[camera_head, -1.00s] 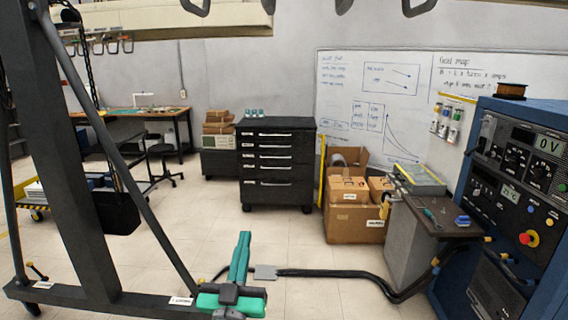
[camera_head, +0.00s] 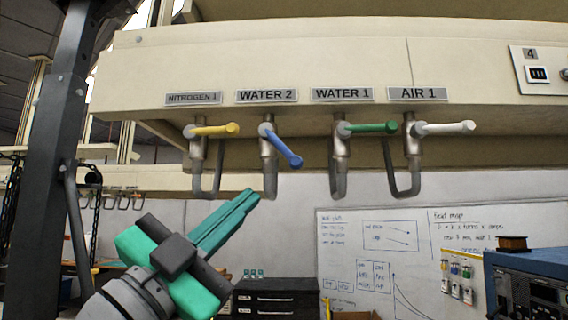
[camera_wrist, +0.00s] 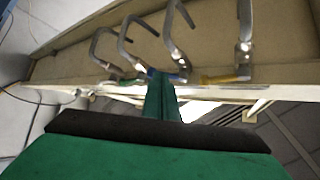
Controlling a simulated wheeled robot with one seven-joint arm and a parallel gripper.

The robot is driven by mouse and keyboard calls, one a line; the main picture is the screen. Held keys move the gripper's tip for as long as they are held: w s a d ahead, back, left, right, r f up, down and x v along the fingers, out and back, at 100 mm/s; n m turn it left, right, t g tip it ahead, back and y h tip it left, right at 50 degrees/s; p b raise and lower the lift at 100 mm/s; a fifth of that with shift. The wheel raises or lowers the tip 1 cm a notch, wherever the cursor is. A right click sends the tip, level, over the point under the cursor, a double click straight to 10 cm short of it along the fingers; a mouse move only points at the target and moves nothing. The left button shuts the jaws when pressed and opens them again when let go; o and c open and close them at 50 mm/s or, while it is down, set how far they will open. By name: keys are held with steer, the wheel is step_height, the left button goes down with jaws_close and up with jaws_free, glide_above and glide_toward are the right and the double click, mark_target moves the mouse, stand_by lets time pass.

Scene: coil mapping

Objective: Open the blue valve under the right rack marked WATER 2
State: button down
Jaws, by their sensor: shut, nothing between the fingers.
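The WATER 2 label (camera_head: 267,96) is on the front of the cream rack. Below it, the blue valve handle (camera_head: 281,146) slants down and to the right from its metal valve body. My gripper (camera_head: 250,196) is shut and empty, its green fingers pointing up and right, below the blue handle in the head view. In the wrist view my fingertips (camera_wrist: 162,76) overlap the row of valves, with a bit of the blue handle (camera_wrist: 179,79) showing just beside them. I cannot tell whether they touch.
The yellow NITROGEN 1 handle (camera_head: 214,130) is to the left. The green WATER 1 handle (camera_head: 371,128) and white AIR 1 handle (camera_head: 446,128) are to the right; all three lie about level. Bent pipes hang under the valves. A dark post (camera_head: 60,130) stands at left.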

mark_target(285, 151)
steer(key=s+d+r+m+g+h, duration=0.2)
steer(key=s+r+m, duration=0.1)
steer(key=s+r, duration=0.2)
steer(key=s+d+x, duration=0.1)
steer(key=x, duration=1)
steer(key=shift+w+a+f, duration=1.2)
steer(key=shift+a+f, duration=0.2)
steer(key=shift+a, duration=0.1)
